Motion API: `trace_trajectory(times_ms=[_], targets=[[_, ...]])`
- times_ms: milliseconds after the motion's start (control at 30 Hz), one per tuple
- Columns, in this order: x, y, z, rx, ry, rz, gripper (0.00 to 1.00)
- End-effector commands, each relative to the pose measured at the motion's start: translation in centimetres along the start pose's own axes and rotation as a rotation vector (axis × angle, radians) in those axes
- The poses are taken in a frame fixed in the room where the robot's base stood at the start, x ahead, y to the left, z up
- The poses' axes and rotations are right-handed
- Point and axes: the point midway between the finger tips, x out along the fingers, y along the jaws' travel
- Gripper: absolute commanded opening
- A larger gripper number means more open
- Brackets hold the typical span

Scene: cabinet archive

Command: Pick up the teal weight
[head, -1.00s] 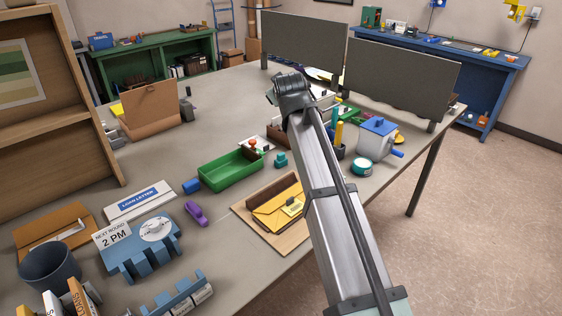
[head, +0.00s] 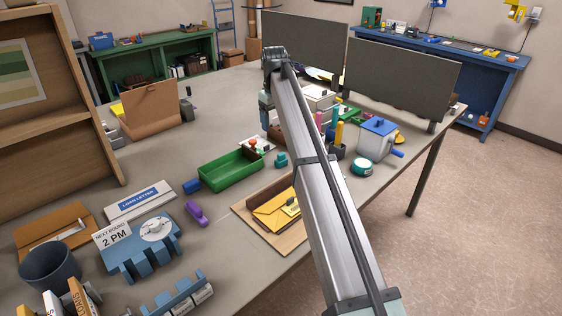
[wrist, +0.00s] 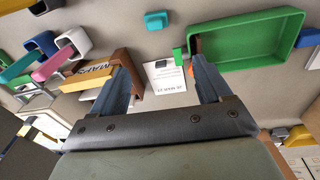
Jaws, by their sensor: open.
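The teal weight (head: 281,160) is a small block with a knob on top. It stands on the grey table just right of the green tray (head: 222,184). In the wrist view the teal weight (wrist: 156,20) is near the top edge, beyond my fingertips and beside the green tray (wrist: 245,48). My gripper (head: 266,120) hangs above the table, behind the weight and tray in the head view. In the wrist view my gripper (wrist: 160,68) has its fingers wide apart, with a white card (wrist: 166,78) visible below between them. It holds nothing and is apart from the weight.
A teal-and-white round item (head: 361,167), a white box with a blue lid (head: 376,138) and upright coloured cylinders stand to the right. A blue block (head: 192,186) and a purple item (head: 195,213) lie left. A yellow envelope (head: 277,212) lies in front. Grey panels (head: 303,45) stand behind.

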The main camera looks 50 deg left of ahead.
Motion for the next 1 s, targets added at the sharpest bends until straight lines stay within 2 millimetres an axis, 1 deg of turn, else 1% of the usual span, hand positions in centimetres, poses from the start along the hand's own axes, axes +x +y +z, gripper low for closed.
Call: trace_trajectory(times_ms=[33, 133, 267, 367, 567, 700, 800, 1000], targets=[[0.7, 0.7, 0.1, 0.006, -0.032, -0.028, 0.78], [1.5, 1.1, 0.6, 0.01, -0.069, -0.062, 0.78], [2.2, 1.2, 1.0, 0.011, -0.084, -0.075, 0.78], [3.1, 1.0, 1.1, 0.011, -0.083, -0.075, 0.78], [6.2, 0.8, 1.4, 0.011, -0.083, -0.074, 0.78], [8.6, 0.6, 1.6, 0.011, -0.082, -0.074, 0.78], [9.7, 0.6, 1.6, 0.011, -0.081, -0.073, 0.78], [10.6, 0.6, 1.7, 0.011, -0.081, -0.073, 0.78]])
